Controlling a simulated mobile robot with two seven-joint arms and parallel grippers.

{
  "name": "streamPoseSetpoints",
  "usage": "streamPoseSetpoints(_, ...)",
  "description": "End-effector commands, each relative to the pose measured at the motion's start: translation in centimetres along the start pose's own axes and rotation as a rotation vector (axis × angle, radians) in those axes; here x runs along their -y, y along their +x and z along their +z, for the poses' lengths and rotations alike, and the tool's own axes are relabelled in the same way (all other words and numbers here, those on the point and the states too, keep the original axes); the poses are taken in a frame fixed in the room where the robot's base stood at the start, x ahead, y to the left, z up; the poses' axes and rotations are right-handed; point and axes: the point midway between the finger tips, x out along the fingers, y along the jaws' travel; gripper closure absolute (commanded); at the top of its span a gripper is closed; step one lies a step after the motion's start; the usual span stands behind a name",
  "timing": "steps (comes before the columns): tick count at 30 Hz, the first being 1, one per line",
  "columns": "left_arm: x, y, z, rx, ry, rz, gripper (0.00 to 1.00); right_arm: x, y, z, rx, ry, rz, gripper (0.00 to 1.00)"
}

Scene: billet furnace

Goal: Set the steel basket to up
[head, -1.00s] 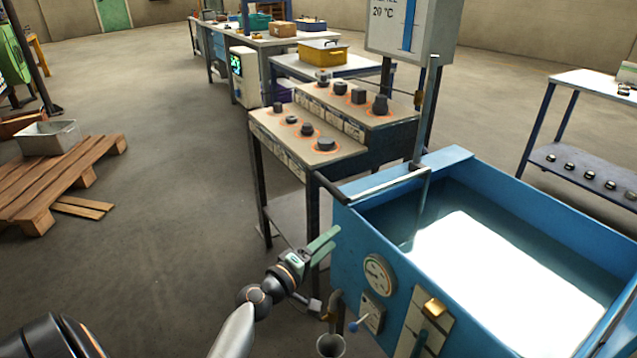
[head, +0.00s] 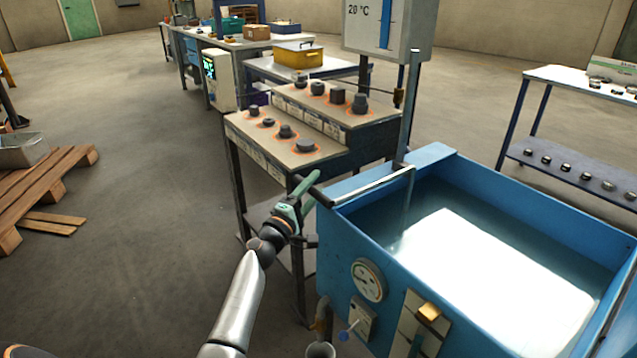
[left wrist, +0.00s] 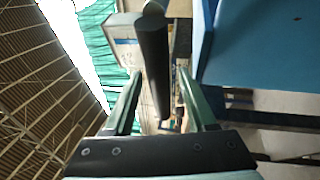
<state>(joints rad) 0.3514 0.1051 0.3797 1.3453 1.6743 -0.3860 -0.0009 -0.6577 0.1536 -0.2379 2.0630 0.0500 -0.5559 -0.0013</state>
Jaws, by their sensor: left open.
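The blue tank (head: 432,156) holds water with a bright white glare, and no basket shape can be made out in it. A metal bar lever (head: 370,186) runs from an upright post at the tank's back left corner to a black grip (head: 319,196) beyond the left rim. My left gripper (head: 309,192) is open at this black grip. In the left wrist view, the black grip (left wrist: 154,65) shows between the two green fingers (left wrist: 160,108), with gaps on both sides. My right gripper is not in view.
A stepped bench with dark knobs (head: 305,145) stands behind my left gripper. A gauge (head: 367,281), a blue-tipped valve and a pipe are on the tank's front. A pallet (head: 45,190) lies at left. The floor between is clear.

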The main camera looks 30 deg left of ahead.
Motion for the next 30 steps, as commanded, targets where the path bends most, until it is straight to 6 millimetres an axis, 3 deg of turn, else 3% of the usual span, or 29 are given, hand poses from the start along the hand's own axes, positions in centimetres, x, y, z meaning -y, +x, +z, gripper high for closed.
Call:
streamPoseSetpoints(6, 0.0, 2.1, 0.0, 0.0, 0.0, 0.001, 0.43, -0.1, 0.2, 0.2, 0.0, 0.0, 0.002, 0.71)
streamPoseSetpoints(17, 0.0, 2.5, 0.0, 0.0, 0.001, 0.0, 0.43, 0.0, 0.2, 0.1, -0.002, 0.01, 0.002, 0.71)
streamPoseSetpoints(30, 0.0, 2.5, 0.0, 0.0, 0.001, 0.0, 0.91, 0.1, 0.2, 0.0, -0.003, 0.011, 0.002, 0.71)
